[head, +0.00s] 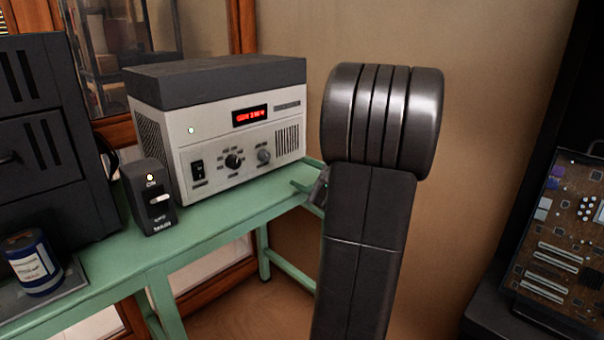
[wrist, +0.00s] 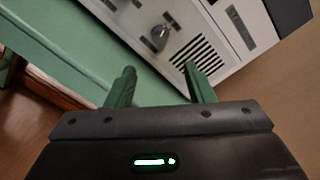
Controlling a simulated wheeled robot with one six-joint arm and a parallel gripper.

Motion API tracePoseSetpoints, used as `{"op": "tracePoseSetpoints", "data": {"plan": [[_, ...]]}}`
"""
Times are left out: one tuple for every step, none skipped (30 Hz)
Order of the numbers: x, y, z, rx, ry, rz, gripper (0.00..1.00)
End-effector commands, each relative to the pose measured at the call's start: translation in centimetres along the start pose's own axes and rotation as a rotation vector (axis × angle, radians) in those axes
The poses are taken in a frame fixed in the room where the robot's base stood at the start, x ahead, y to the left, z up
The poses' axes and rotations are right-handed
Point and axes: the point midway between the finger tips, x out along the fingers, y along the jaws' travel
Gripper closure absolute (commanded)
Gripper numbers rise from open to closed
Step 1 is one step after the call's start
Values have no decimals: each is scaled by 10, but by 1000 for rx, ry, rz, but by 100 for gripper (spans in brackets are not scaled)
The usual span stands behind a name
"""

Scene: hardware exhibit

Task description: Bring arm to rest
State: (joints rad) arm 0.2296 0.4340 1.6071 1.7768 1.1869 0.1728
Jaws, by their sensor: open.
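My arm (head: 365,230) rises from the bottom of the head view, to the right of the green bench, and its large ribbed joint hides what lies behind it. My gripper (wrist: 158,72) shows in the wrist view with its two green fingers apart and nothing between them. In the wrist view the fingers point toward the green bench top and the front of the white device. In the head view only a small part of the gripper end shows beside the arm, at the right end of the bench.
A green bench (head: 215,221) bears a white device (head: 215,150) with a red display, a small black switch box (head: 150,197) and a blue can (head: 33,265). A dark cabinet (head: 50,140) stands at left. A circuit board (head: 565,235) is at far right.

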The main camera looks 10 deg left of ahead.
Motion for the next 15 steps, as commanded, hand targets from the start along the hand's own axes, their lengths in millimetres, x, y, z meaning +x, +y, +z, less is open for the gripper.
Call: {"op": "tracePoseSetpoints", "data": {"plan": [[0, 0, 0, 0, 0, 0, 52], [0, 0, 0, 0, 0, 0, 52], [0, 0, 0, 0, 0, 0, 52], [1, 0, 0, 0, 0, 0, 52], [2, 0, 0, 0, -1, 1, 52], [4, 0, 0, 0, -1, 1, 52], [6, 1, 0, 0, -2, 1, 52], [9, 1, 0, 0, -2, 2, 52], [14, 1, 0, 0, -3, 3, 52], [18, 1, 0, 0, -2, 3, 52], [23, 1, 0, -1, -3, 3, 52], [30, 2, 0, -1, -4, 3, 52], [36, 2, 0, 0, -4, 3, 52], [42, 2, 0, 0, -4, 3, 52], [50, 2, 0, 0, -4, 3, 52]]}}
